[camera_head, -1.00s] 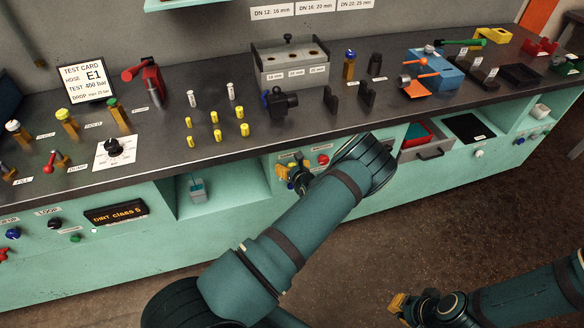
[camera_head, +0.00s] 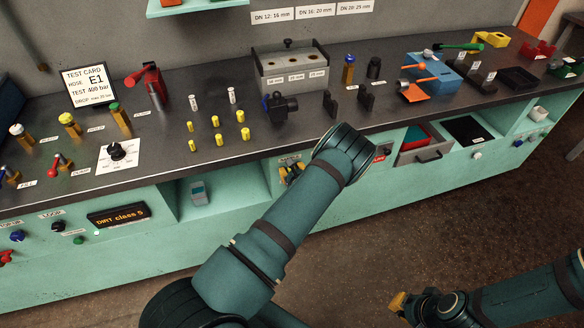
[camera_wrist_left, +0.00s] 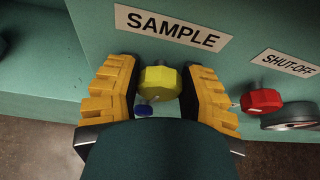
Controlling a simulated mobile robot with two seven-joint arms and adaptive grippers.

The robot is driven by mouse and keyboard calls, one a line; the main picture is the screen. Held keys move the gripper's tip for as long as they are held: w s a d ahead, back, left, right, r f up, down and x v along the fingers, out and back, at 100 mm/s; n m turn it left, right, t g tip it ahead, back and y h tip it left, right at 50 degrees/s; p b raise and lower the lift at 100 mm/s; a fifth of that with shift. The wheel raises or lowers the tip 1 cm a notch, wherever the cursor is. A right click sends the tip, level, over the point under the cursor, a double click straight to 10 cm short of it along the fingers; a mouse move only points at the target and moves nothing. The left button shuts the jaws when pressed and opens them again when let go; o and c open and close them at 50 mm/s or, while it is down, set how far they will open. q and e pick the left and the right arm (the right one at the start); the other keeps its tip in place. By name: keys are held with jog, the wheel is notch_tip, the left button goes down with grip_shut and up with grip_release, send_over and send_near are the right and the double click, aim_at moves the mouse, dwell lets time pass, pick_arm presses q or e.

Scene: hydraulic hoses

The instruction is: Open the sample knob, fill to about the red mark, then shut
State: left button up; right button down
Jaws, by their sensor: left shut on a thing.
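The SAMPLE label (camera_wrist_left: 172,28) is on the teal panel in the left wrist view, with a yellow knob (camera_wrist_left: 160,82) below it. My left gripper (camera_wrist_left: 162,90) is shut on this knob, one ridged yellow finger on each side. A small blue part (camera_wrist_left: 144,110) shows just under the knob. In the head view, my left gripper (camera_head: 291,173) is mostly hidden behind my wrist at the panel front. My right gripper (camera_head: 398,302) is at the lower right, away from the bench; its opening cannot be made out. A small grey container (camera_head: 198,192) stands in the open niche; no red mark is readable.
A red SHUT-OFF knob (camera_wrist_left: 262,101) sits close to the right of my left gripper. A display (camera_head: 118,215) reads "DIRT class 5". The bench top (camera_head: 225,165) above carries several yellow fittings and a black knob on a white plate (camera_head: 117,152). A drawer (camera_head: 425,150) stands open.

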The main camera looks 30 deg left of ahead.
pick_arm(q)
jog(key=shift+n+t+h, duration=0.4)
jog(key=shift+n, duration=0.3)
jog(key=o, duration=1.2)
jog(key=shift+a, duration=0.1)
jog(key=v, duration=1.2)
